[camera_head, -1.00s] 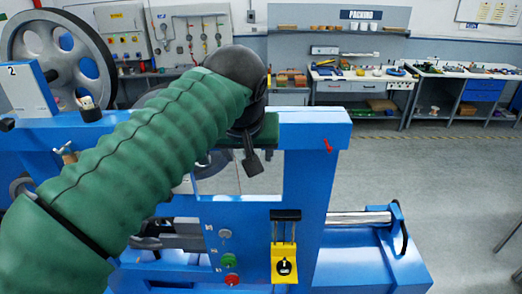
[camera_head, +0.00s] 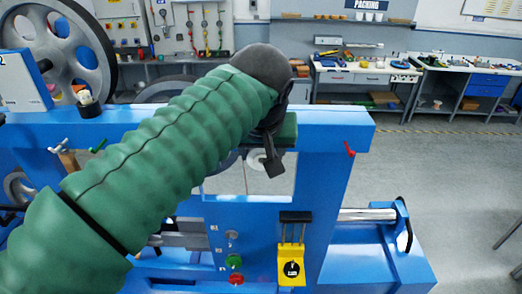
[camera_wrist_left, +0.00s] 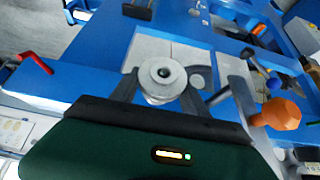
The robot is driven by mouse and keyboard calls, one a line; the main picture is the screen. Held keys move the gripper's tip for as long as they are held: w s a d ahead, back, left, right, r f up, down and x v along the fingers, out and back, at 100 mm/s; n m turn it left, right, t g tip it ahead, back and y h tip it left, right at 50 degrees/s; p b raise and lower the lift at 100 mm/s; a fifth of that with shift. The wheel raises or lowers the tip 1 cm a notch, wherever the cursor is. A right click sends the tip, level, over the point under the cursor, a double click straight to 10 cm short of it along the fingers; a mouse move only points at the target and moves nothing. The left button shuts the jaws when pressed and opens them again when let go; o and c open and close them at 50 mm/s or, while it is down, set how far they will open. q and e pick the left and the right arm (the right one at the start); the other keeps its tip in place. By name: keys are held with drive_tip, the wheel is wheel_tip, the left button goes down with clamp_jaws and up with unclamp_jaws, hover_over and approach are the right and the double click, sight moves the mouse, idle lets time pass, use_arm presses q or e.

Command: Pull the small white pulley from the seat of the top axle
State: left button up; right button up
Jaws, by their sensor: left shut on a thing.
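My left gripper (camera_head: 270,160) hangs at the top beam of the blue machine frame (camera_head: 335,125), at the end of my green-sleeved arm. In the left wrist view its two dark fingers (camera_wrist_left: 158,95) are shut on the small white pulley (camera_wrist_left: 150,72), one finger on each side. The pulley has a round dark centre. It also shows in the head view (camera_head: 257,160), partly behind the gripper. The top axle is mostly hidden, and I cannot tell whether the pulley still sits on its seat. My right gripper is out of view.
A large grey wheel (camera_head: 66,50) stands at the left. A red lever (camera_head: 349,149) sticks out of the frame's right post. A yellow block (camera_head: 291,268) and buttons (camera_head: 234,262) are low on the front. An orange knob (camera_wrist_left: 276,113) is right of the fingers in the wrist view.

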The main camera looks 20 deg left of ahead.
use_arm(q)
drive_tip(key=shift+w+d+f, duration=0.15)
drive_tip(key=shift+w+f, duration=0.05)
drive_tip(key=shift+s+r+b, duration=0.1)
drive_tip(key=shift+s+b, duration=0.2)
drive_tip(key=shift+s, duration=0.5)
drive_tip(key=shift+s+d, duration=0.1)
drive_tip(key=shift+d, duration=0.1)
drive_tip(key=shift+d, duration=0.1)
drive_tip(key=shift+s, duration=0.15)
drive_tip(key=shift+s+b, duration=0.35)
drive_tip(key=shift+s, duration=0.05)
drive_tip(key=shift+s+d, duration=0.15)
drive_tip(key=shift+s, duration=0.15)
drive_tip(key=shift+s+b, duration=0.35)
drive_tip(key=shift+s, duration=0.1)
